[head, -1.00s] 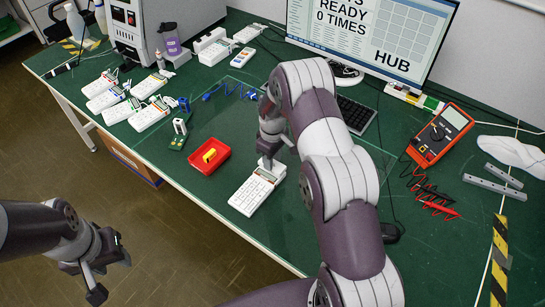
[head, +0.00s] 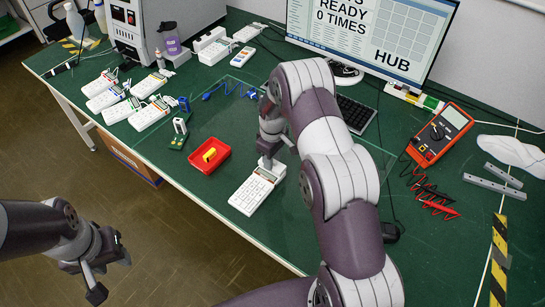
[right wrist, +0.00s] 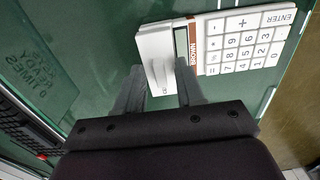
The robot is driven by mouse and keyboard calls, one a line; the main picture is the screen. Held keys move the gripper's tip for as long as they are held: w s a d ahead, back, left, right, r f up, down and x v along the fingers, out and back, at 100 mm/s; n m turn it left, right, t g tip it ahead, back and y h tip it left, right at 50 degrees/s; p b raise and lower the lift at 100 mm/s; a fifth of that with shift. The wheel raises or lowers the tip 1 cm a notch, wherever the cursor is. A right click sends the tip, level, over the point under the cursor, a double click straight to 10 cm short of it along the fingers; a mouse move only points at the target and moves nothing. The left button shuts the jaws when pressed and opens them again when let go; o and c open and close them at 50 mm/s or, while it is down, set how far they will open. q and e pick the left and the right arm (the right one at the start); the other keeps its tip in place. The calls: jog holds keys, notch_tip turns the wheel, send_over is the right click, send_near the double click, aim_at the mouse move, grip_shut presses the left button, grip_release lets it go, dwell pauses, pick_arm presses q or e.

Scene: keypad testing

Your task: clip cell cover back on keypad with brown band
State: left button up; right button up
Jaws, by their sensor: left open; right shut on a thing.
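A white cover piece (right wrist: 152,45) is at the display end of the keypad, with a raised white part between my fingers. My right gripper (right wrist: 160,80) points down and is shut on it; in the head view it is over the keypad's far end. I cannot tell whether the cover is fully seated. My left gripper (head: 108,277) is open and empty, off the bench's front edge.
A red tray (head: 207,165) with a yellow item is just left of the keypad. Several other white keypads (head: 150,117) stand at the left. A monitor (head: 375,40), a keyboard (head: 355,114) and an orange multimeter (head: 440,135) are behind and right. Bench is clear in front.

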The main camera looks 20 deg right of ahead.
jog(key=shift+f, duration=0.3)
dwell(0.5)
jog(key=o, duration=1.2)
jog(key=shift+c, duration=0.2)
jog(key=shift+r, duration=0.2)
jog(key=shift+r+p, duration=0.3)
